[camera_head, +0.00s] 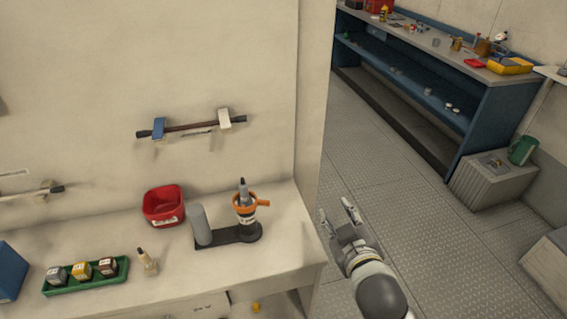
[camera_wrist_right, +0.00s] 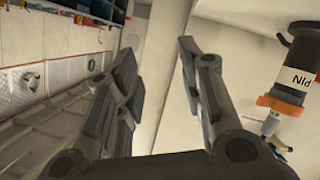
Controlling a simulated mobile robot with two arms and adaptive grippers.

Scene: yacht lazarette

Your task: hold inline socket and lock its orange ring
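The inline socket (camera_head: 246,218) stands upright on a dark base on the bench, with a white label around its body. Its orange ring (camera_head: 240,205) sits near the top and has a tab out to the right. A grey plug (camera_head: 243,188) rises out of the ring. My right gripper (camera_head: 336,208) is open and empty, to the right of the socket, past the bench's edge. In the right wrist view its two fingers (camera_wrist_right: 158,62) are apart. The socket and its orange ring (camera_wrist_right: 281,107) show at the right there, outside the fingers. My left gripper is not in view.
A grey cylinder (camera_head: 201,226) stands on the same base, left of the socket. A red bin (camera_head: 164,207), a small pale bottle (camera_head: 147,262) and a green tray (camera_head: 88,276) with small boxes stand further left. A wall post (camera_head: 312,100) rises behind the bench's right end.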

